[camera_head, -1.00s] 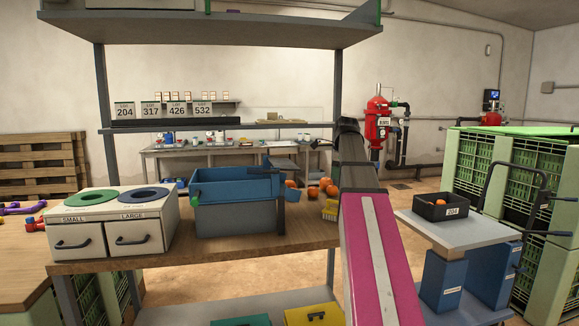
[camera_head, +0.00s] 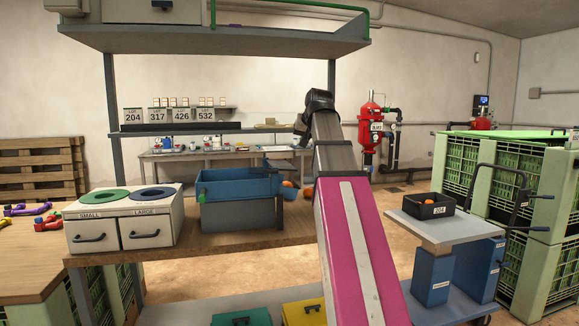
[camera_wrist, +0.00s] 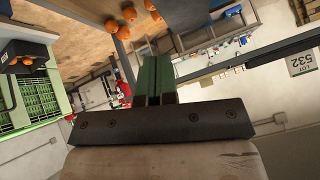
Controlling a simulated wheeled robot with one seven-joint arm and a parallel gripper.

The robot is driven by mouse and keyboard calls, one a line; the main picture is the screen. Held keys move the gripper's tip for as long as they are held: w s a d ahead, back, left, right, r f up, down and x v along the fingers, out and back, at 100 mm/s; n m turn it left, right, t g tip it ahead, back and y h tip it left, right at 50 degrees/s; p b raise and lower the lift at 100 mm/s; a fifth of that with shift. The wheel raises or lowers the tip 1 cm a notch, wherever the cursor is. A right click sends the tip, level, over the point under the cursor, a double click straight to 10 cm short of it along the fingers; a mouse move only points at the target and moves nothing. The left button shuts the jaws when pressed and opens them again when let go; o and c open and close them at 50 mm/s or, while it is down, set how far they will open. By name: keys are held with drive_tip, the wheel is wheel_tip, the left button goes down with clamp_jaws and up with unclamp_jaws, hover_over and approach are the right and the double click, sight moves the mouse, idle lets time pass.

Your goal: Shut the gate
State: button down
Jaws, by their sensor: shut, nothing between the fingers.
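I cannot pick out a gate with certainty. The blue bin (camera_head: 237,217) stands on the wooden bench, with a green handle at its left end and a dark upright piece (camera_head: 280,212) at its right end. A red tank (camera_head: 371,128) with dark pipes stands by the back wall. My gripper (camera_wrist: 156,62) shows in the wrist view with its green fingers shut together and nothing between them. It appears apart from the things around it. In the head view my magenta and grey arm reaches up and away, and the fingers cannot be made out.
Loose oranges (camera_wrist: 130,13) show in the wrist view. A two-hole sorting box (camera_head: 125,217) stands left on the bench. A grey shelf (camera_head: 220,39) hangs above.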

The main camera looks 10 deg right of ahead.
drive_tip(key=shift+s+a+r+n+t, duration=0.3)
drive_tip(key=shift+s+a+r+n, duration=0.55)
drive_tip(key=shift+n, duration=0.45)
drive_tip(key=shift+w, duration=0.15)
hover_over(290, 168)
drive_tip(key=s, duration=0.3)
wheel_tip(290, 168, down, 7)
drive_tip(key=shift+w+d+f, duration=0.1)
drive_tip(key=shift+f, duration=1.85)
